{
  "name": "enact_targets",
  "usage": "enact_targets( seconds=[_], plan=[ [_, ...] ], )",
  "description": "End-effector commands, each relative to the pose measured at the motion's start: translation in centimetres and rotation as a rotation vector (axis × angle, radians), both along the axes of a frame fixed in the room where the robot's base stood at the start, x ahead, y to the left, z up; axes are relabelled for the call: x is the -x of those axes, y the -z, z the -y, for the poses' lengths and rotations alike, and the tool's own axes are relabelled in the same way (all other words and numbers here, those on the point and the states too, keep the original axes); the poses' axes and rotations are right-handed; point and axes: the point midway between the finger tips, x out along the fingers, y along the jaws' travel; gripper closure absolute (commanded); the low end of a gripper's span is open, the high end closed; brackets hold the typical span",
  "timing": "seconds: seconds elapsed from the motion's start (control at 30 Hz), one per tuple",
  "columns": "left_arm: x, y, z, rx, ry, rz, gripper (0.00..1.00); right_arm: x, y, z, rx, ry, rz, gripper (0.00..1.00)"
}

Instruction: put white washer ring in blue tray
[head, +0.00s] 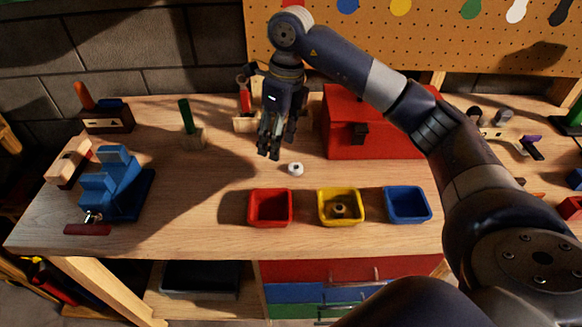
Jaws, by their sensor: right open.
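The white washer ring (295,169) lies on the wooden workbench, behind the red and yellow trays. The blue tray (407,204) stands at the right end of a row of three trays and looks empty. My right gripper (270,154) is open and empty, pointing down above the bench, just left of and a little behind the ring. It does not touch the ring. My left gripper is not in view.
The red tray (270,207) looks empty; the yellow tray (341,220) holds a dark ring-like part. A red toolbox (352,148) stands behind them. A blue vise (118,183) is at the left. The bench between vise and trays is clear.

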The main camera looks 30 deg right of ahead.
Motion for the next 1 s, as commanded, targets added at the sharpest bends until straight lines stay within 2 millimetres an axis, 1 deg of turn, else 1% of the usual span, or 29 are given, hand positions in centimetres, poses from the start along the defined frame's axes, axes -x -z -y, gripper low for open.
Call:
enact_targets(
  seconds=[0.03, 0.1, 0.2, 0.37, 0.5, 0.63, 0.77, 0.9, 1.0],
  plan=[
    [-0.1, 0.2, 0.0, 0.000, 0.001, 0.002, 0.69, 0.1, -0.4, 1.6, 0.049, 0.023, -0.009, 0.48],
    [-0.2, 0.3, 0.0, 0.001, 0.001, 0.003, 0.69, 0.4, -0.8, 3.2, 0.099, 0.045, -0.026, 0.48],
    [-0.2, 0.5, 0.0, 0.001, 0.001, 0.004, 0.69, 0.6, -0.5, 4.2, 0.130, 0.061, -0.039, 0.48],
    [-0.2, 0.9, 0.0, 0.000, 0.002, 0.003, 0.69, 0.7, 1.6, 4.3, 0.133, 0.060, -0.043, 0.48],
    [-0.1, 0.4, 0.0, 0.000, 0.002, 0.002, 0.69, 0.7, 3.4, 4.3, 0.133, 0.060, -0.042, 0.48],
    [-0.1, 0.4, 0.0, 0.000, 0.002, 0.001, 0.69, 0.6, 4.3, 4.3, 0.132, 0.060, -0.040, 0.48],
    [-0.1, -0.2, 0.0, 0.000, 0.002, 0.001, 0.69, 0.6, 5.4, 4.4, 0.132, 0.061, -0.042, 0.48],
    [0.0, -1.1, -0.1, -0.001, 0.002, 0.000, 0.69, 0.6, 7.5, 4.6, 0.132, 0.060, -0.043, 0.48],
    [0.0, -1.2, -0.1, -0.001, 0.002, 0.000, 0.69, 0.5, 8.8, 4.5, 0.131, 0.060, -0.040, 0.48]
  ],
)
